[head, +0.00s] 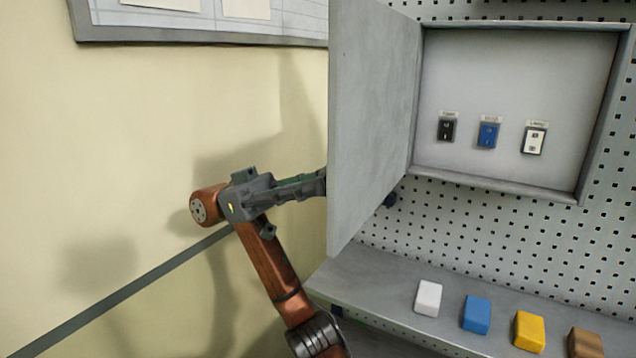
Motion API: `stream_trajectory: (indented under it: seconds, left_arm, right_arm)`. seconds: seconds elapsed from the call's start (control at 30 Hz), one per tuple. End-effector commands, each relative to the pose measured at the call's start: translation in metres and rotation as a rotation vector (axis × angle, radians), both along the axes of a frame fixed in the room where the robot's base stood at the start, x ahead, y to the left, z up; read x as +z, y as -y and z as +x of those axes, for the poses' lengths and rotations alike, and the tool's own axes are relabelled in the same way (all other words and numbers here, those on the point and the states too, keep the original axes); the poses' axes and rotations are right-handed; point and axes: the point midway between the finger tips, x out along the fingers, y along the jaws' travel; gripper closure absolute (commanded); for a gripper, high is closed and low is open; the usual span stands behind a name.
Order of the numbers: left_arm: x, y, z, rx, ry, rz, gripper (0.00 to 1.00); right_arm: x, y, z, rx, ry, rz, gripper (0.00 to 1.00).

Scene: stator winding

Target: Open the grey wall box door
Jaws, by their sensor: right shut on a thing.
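The grey wall box door (370,110) stands swung wide open, hinged at the left side of the grey wall box (515,80). Its inner face is towards me. My right gripper (318,184) reaches from the left to the door's free edge, with its fingertips hidden behind the door. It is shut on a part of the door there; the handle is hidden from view. Inside the box, a black switch (446,130), a blue switch (488,135) and a white switch (533,140) show on the back panel. My left gripper is not in view.
A grey shelf (380,285) below the box bears a white block (428,298), a blue block (477,314), a yellow block (529,331) and a brown block (584,343). A perforated panel (450,225) is behind. A framed board (210,30) hangs on the cream wall at left.

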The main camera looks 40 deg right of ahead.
Motion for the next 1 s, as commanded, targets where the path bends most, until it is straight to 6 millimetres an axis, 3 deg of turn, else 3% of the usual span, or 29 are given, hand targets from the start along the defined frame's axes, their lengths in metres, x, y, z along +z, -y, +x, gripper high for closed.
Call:
stream_trajectory:
  seconds: [0.03,0.07,0.27,0.63,1.0]
  left_arm:
    - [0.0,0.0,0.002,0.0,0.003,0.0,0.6]
    - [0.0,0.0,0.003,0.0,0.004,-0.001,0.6]
    - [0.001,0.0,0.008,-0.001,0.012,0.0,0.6]
    - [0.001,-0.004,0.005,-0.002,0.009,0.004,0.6]
    - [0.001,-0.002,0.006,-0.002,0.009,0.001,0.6]
  right_arm:
    - [0.0,0.0,0.001,0.004,-0.002,0.001,1.0]
    - [0.001,0.0,0.001,0.004,-0.002,0.001,0.72]
    - [0.001,0.0,0.0,0.002,-0.002,-0.001,0.58]
    - [-0.001,-0.001,0.004,0.0,-0.004,-0.001,0.57]
    - [-0.021,-0.019,0.051,0.0,-0.004,0.002,0.57]
